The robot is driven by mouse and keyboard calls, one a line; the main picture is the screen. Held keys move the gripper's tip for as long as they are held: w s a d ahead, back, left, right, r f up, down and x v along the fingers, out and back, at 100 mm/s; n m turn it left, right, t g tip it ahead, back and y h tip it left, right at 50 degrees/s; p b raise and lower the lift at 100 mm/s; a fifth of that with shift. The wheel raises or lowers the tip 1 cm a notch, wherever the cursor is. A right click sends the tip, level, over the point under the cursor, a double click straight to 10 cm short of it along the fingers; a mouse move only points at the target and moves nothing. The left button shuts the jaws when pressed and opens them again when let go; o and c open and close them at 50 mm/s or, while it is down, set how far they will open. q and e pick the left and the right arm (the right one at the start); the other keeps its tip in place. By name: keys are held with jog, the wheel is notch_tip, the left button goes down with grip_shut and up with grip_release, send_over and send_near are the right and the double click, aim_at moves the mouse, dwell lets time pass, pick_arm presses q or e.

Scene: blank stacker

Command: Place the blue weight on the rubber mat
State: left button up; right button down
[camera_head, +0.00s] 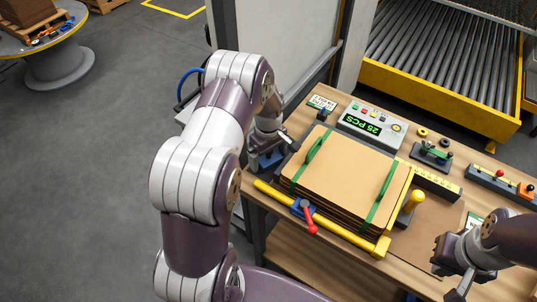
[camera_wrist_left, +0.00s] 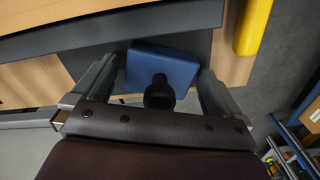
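The blue weight (camera_wrist_left: 165,66) is a square blue block with a black knob (camera_wrist_left: 158,94) on top. In the head view the weight (camera_head: 271,160) shows at the table's left end, partly hidden by my left gripper (camera_head: 268,147). In the left wrist view the knob stands between the spread fingers of my left gripper (camera_wrist_left: 155,92), with gaps on both sides. A dark grey surface, seemingly the rubber mat (camera_wrist_left: 105,45), lies under or behind the weight. I cannot tell whether they touch. My right gripper (camera_head: 452,270) looks open and empty at the lower right.
A strapped cardboard stack (camera_head: 345,178) sits right of the left gripper, bordered by a yellow bar (camera_head: 325,222) with a red-handled clamp (camera_head: 308,218). A counter box (camera_head: 371,124) reading "25 PCS" stands behind. A roller conveyor (camera_head: 440,60) lies beyond the table.

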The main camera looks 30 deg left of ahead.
pick_arm(q)
jog(key=r, duration=0.6)
jog(key=r+b, duration=0.1)
jog(key=r, duration=0.5)
jog(key=shift+s+d+r, duration=0.1)
jog(key=shift+d+r, duration=0.05)
jog(key=shift+d, duration=0.05)
jog(key=s+d+m, duration=0.5)
jog(key=s+m, duration=0.1)
jog(key=s, duration=0.2)
jog(key=s+d+r+m+t, duration=0.1)
jog(key=s+d+m, duration=0.4)
jog(key=s+m, duration=0.2)
jog(key=shift+s+d+r+m, duration=0.2)
jog(key=shift+s+m, duration=0.1)
jog(key=shift+s, duration=0.35)
jog(key=shift+s, duration=0.1)
